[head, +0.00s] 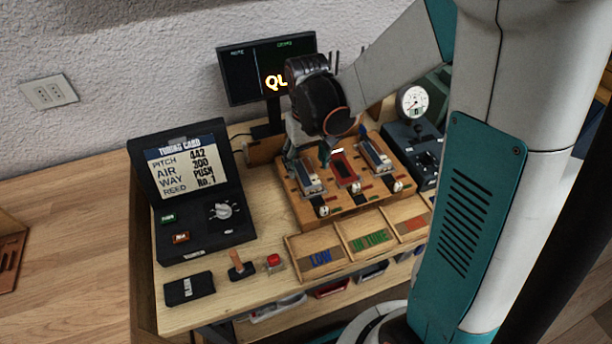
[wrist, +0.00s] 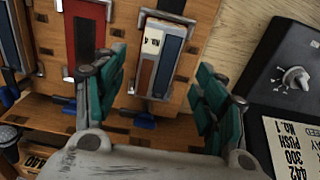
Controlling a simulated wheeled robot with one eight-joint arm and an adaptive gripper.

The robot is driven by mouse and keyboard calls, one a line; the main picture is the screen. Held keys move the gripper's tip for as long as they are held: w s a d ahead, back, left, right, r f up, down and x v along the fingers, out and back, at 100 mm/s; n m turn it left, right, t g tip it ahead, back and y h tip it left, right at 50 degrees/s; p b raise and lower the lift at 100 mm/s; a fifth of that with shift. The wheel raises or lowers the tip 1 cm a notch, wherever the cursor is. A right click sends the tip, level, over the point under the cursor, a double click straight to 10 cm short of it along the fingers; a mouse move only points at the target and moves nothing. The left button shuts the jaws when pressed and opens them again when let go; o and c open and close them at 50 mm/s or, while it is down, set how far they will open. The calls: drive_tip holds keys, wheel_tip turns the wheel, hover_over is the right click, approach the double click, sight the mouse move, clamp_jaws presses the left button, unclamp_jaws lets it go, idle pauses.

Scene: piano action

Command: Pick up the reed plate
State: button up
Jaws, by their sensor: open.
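A wooden block (head: 334,207) holds a row of plates. The left one is a reed plate (head: 312,180) with a silver and blue face; in the wrist view it (wrist: 169,65) shows a white label that seems to read No. 4. A red-framed piece (head: 344,170) sits in the middle, and a second silver-blue plate (head: 377,156) sits at the right. My gripper (wrist: 160,95) is open and empty. Its teal fingers stand either side of the labelled plate in the wrist view, apart from it. In the head view my wrist partly hides the block's back.
A black tuning card box (head: 200,190) with a knob stands left, reading REED No. 1. A screen (head: 245,80) and gauge (head: 413,101) stand behind. Trays marked LOW (head: 306,264) and IN TUNE (head: 386,246) lie in front. My column hides the right side.

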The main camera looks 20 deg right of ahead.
sight(307, 173)
drive_tip(key=f, duration=0.1)
drive_tip(key=f+b, duration=0.1)
drive_tip(key=f, duration=0.1)
drive_tip(key=f+b, duration=0.1)
drive_tip(key=shift+w+d+f, duration=0.1)
drive_tip(key=shift+w+f, duration=0.15)
drive_tip(key=shift+f, duration=0.15)
drive_tip(key=shift+c, duration=0.2)
drive_tip(key=c, duration=1.2)
drive_tip(key=shift+o, duration=0.2)
drive_tip(key=shift+r, duration=0.15)
